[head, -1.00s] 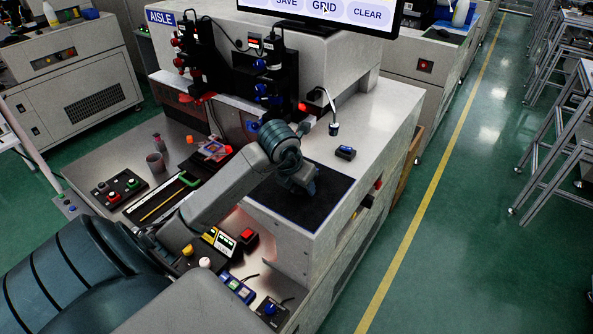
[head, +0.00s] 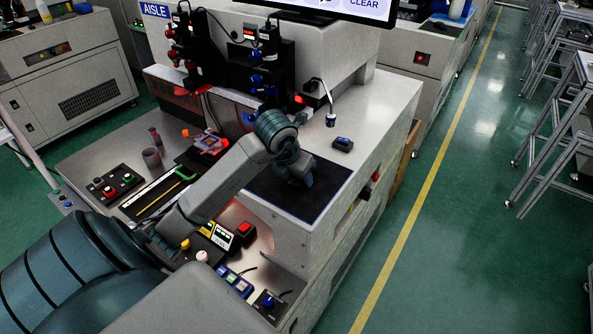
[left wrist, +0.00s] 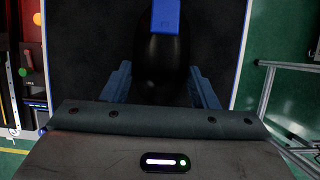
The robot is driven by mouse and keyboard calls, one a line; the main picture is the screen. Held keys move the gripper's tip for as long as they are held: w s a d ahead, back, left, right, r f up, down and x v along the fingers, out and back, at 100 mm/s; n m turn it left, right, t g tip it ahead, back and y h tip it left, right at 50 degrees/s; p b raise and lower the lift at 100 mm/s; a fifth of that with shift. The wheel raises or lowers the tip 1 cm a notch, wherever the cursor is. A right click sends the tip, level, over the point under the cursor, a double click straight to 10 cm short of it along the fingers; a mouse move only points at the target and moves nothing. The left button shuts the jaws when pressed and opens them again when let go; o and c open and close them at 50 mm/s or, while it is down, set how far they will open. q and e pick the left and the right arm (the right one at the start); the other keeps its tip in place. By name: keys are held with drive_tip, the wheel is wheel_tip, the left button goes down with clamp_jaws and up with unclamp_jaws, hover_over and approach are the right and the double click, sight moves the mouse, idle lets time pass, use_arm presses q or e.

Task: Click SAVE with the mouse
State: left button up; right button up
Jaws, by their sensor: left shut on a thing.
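My left gripper (head: 299,176) is low over the black mouse pad (head: 322,196) on the right part of the machine's top. In the left wrist view, the black mouse (left wrist: 164,62) with a blue strip lies between the two fingers of my left gripper (left wrist: 163,90), which is shut on it. The gripper hides the mouse in the head view. The monitor (head: 385,20) is cut off by the top edge; CLEAR shows, while the SAVE label is out of frame. My right gripper is not in view.
A small black box with a blue mark (head: 343,144) stands behind the pad. A bent lamp (head: 330,118) rises near it. To the left are a button box (head: 114,183), a grey cup (head: 151,158) and several small control boxes. Bare pad lies right of the gripper.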

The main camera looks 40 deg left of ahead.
use_arm(q)
drive_tip(key=shift+f+b, duration=0.45)
drive_tip(key=shift+s+a+b, duration=0.15)
drive_tip(key=shift+a+b, duration=0.1)
drive_tip(key=shift+a, duration=0.85)
drive_tip(key=shift+s+a+b, duration=0.1)
drive_tip(key=shift+a+b, duration=0.15)
drive_tip(key=shift+a, duration=0.8)
drive_tip(key=shift+b, duration=0.4)
drive_tip(key=o, duration=1.1)
drive_tip(key=shift+d, duration=0.1)
